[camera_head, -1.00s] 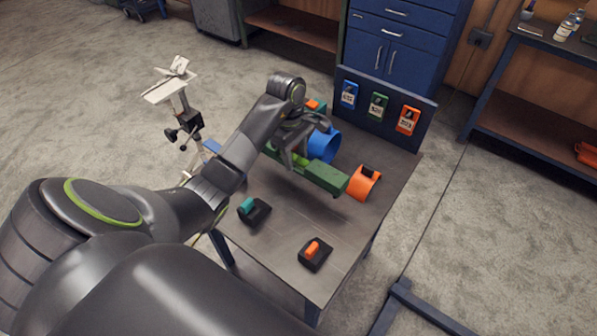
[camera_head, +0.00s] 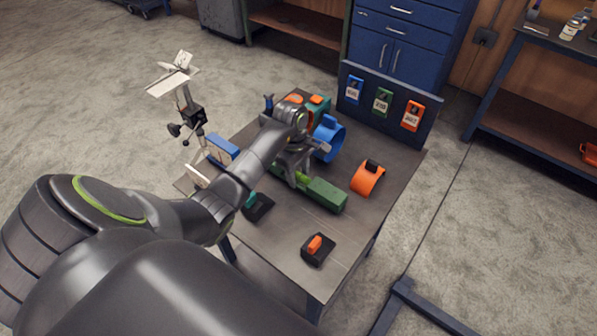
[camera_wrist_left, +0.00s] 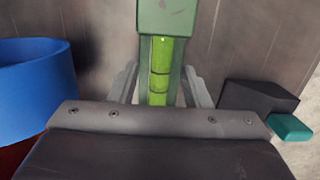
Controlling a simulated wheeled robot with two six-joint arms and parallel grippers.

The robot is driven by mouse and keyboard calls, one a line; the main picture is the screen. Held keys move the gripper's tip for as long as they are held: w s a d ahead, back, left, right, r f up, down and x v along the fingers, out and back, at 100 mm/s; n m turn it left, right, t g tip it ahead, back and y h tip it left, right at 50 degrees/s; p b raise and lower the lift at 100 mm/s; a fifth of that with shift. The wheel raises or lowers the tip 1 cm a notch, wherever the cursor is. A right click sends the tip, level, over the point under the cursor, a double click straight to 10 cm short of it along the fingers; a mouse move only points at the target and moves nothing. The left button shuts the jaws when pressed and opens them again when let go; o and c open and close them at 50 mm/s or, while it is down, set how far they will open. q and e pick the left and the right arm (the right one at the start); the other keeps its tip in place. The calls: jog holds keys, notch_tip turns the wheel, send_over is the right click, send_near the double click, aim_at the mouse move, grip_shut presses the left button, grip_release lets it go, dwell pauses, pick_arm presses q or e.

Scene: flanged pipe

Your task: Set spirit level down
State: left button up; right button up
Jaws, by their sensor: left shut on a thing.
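The spirit level is a long green bar (camera_head: 328,196) with a bright yellow-green vial. It lies along the middle of the table, left of the orange ring. My left gripper (camera_head: 296,178) comes down over it and is shut on it, and hides part of it. In the left wrist view the fingers stand on both sides of the level's vial (camera_wrist_left: 159,72). The level looks flat and low over the tabletop, but I cannot tell whether it touches. My right gripper is not in view.
An orange ring (camera_head: 368,179) and a blue flanged pipe (camera_head: 331,138) stand to the right and behind. A black block with an orange top (camera_head: 318,248) sits near the front. Another black block (camera_head: 259,207) is partly behind my arm. The front tabletop (camera_head: 290,245) is mostly clear.

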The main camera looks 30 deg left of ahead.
aim_at(296, 171)
pick_arm(q)
jog(key=shift+f, duration=0.15)
jog(key=o, duration=1.3)
jog(key=shift+c, duration=0.2)
jog(key=shift+o, duration=0.2)
jog(key=shift+r, duration=0.3)
jog(key=r, duration=0.2)
jog(key=r+b, duration=0.1)
jog(key=r, duration=0.1)
jog(key=a+r, duration=0.1)
jog(key=r, duration=0.2)
jog(key=shift+r, duration=0.1)
jog(key=shift+a+r+p, duration=0.2)
jog(key=shift+r+p, duration=1.95)
jog(key=shift+r, duration=0.1)
